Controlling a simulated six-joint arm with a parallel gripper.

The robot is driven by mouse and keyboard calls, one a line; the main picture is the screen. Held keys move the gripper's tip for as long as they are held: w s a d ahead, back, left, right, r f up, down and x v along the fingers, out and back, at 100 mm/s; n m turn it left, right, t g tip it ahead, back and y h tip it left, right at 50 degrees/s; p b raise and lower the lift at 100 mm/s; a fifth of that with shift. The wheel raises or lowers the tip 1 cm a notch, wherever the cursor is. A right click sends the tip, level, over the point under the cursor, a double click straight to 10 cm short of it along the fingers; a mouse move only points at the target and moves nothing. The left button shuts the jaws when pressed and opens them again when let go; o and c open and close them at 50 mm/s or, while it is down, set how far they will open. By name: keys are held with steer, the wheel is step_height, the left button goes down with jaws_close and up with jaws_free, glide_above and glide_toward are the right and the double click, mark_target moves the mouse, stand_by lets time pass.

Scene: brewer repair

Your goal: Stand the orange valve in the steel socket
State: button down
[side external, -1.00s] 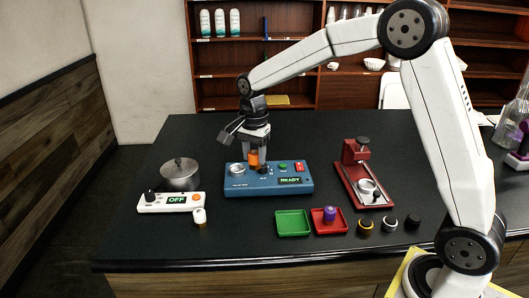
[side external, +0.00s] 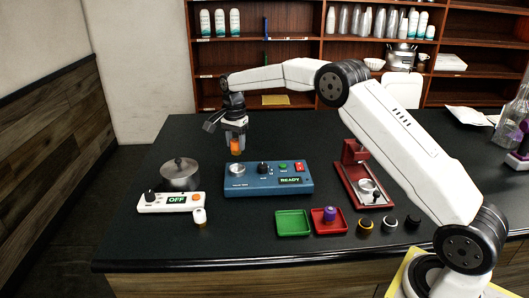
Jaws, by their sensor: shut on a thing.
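My gripper (side external: 236,139) is shut on the orange valve (side external: 236,147) and holds it with its lower end pointing down. The steel socket (side external: 237,169) is a round silver fitting at the left end of the blue READY unit (side external: 258,185). In the side view, the valve shows just above the socket, with a gap between them. How far it is in front of or behind the socket I cannot tell. The socket looks empty.
The blue unit also carries a black knob (side external: 263,168) and green and red buttons. A green tray (side external: 292,223), a red tray (side external: 318,222) with a purple-topped part and a red press (side external: 356,172) are to the right.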

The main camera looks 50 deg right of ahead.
mark_target(236, 153)
steer(key=shift+w+d+f, duration=0.1)
steer(key=shift+w+d, duration=0.05)
steer(key=shift+w, duration=0.1)
steer(key=shift+f, duration=0.2)
steer(key=shift+f, duration=1.95)
steer(key=shift+f, duration=1.25)
stand_by(2.0)
jaws_free()
steer(key=shift+r, duration=0.1)
steer(key=shift+r, duration=4.05)
